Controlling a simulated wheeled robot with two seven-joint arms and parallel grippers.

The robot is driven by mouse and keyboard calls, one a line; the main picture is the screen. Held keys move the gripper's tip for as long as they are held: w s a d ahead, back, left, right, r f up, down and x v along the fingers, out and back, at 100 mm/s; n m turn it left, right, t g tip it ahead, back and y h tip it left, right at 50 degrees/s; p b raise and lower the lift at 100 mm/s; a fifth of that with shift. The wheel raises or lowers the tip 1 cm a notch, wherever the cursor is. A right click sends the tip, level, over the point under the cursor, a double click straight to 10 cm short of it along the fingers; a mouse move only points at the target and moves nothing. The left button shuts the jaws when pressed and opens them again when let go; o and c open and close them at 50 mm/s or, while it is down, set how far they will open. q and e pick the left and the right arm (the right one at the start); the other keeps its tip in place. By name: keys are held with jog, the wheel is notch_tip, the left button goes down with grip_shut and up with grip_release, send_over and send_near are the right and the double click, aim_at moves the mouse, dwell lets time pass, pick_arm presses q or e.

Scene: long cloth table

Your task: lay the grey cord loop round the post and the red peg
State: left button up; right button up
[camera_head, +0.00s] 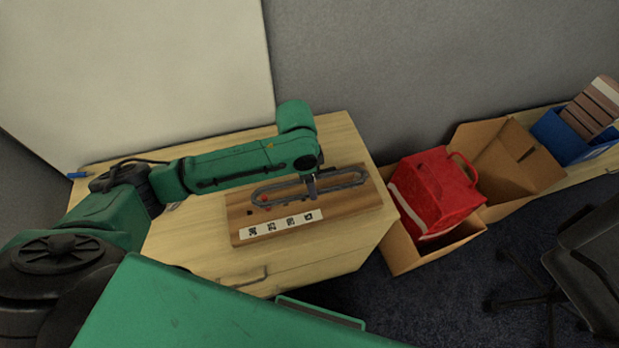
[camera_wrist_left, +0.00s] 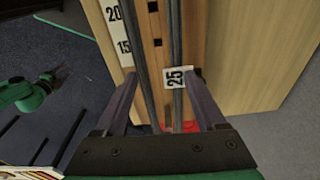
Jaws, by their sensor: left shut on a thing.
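The grey cord loop (camera_head: 342,184) is a long narrow oval above the wooden board (camera_head: 350,206). In the head view the red peg (camera_head: 264,198) shows inside its left end. My left gripper (camera_head: 312,188) points down over the middle of the loop. In the left wrist view its fingers (camera_wrist_left: 161,78) stand either side of the two cord strands (camera_wrist_left: 147,62), with a white tag marked 25 (camera_wrist_left: 176,78) between the fingertips. I cannot pick out the post clearly; the gripper and cord may cover it.
The board lies on a light wood table (camera_head: 205,235) and has a number strip (camera_head: 281,227) on its near side. A red bag (camera_head: 435,192) in a cardboard box stands right of the table. A blue bin (camera_head: 560,137) is farther right, near a dark chair (camera_head: 590,262).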

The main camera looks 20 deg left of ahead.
pick_arm(q)
jog(key=shift+f, duration=0.35)
jog(key=shift+f+b, duration=0.75)
jog(key=shift+f, duration=0.7)
jog(key=shift+f, duration=0.2)
jog(key=shift+f, duration=0.6)
